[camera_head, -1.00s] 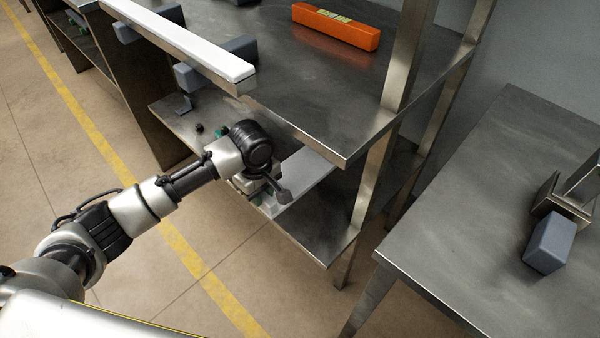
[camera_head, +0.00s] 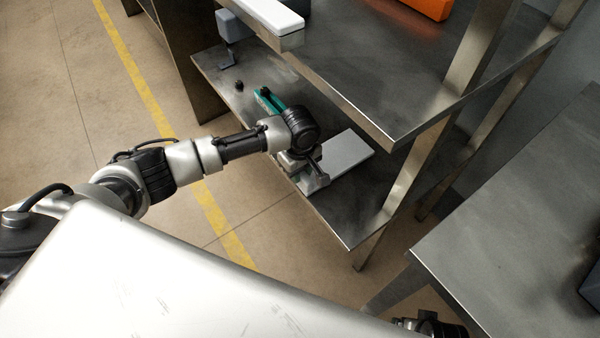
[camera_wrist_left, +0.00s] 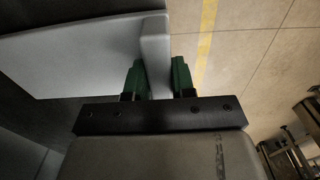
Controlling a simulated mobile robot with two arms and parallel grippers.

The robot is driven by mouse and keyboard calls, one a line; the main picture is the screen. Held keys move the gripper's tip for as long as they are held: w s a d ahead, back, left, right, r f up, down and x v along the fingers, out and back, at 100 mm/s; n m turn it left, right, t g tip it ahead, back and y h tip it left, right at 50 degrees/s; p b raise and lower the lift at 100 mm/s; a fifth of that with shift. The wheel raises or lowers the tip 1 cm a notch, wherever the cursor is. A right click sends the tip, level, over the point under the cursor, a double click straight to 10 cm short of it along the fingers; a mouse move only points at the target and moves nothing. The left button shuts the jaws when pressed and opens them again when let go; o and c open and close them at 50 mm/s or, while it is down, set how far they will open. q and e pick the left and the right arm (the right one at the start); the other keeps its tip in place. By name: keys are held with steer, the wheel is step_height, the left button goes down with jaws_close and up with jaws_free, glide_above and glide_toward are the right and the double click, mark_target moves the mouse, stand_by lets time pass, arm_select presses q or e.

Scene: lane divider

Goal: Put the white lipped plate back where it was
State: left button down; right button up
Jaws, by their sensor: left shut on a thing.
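The white lipped plate (camera_head: 343,154) is a flat, pale grey-white slab over the lower shelf, near that shelf's front edge, partly below the upper shelf. My left gripper (camera_head: 314,182) is shut on its raised lip at the front. In the left wrist view, the plate (camera_wrist_left: 85,52) reaches away to the left, and its lip (camera_wrist_left: 156,50) stands between the green fingertips of the left gripper (camera_wrist_left: 158,78). I cannot tell whether the plate's underside touches the shelf.
The lower shelf (camera_head: 345,220) has bare metal at its right end. A teal-green object (camera_head: 268,98) and small dark balls (camera_head: 239,86) lie left of my gripper. The upper shelf (camera_head: 370,90) overhangs, with a white bar (camera_head: 270,12) and an orange box (camera_head: 428,8). A metal table (camera_head: 510,210) stands right.

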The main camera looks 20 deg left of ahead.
arm_select(q)
steer(key=shift+w+f, duration=0.1)
steer(key=shift+f, duration=0.15)
arm_select(e)
steer(key=shift+r, duration=0.35)
arm_select(q)
steer(key=c, duration=0.9)
jaws_free()
steer(key=shift+f, duration=0.1)
steer(key=shift+c, duration=0.2)
arm_select(e)
steer(key=shift+f, duration=0.2)
